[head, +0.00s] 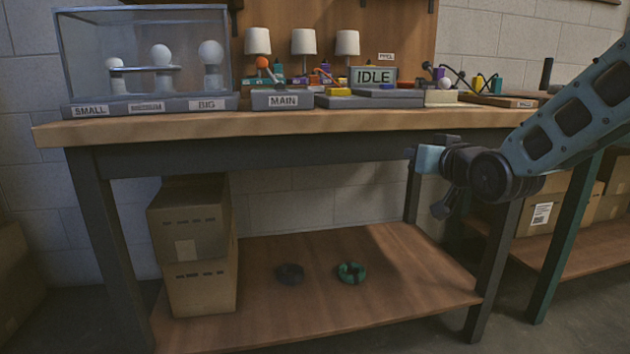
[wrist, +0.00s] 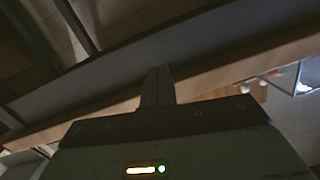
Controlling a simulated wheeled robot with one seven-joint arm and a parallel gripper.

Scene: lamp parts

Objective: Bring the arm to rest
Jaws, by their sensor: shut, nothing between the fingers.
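My gripper (wrist: 158,72) is shut and empty in the wrist view, its two fingers together in front of the bench edge. In the head view my arm comes in from the right, and its wrist hangs in front of the workbench (head: 240,125), just below the top's front edge. The fingertips cannot be made out clearly in the head view. The gripper holds none of the lamp parts.
A glass case (head: 140,50) with several bulbs stands at the bench's left. Three white lamp shades (head: 303,42) stand at the back. An IDLE sign (head: 374,76) is at mid-bench. Cardboard boxes (head: 190,228) and two coiled rings (head: 351,272) lie on the lower shelf.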

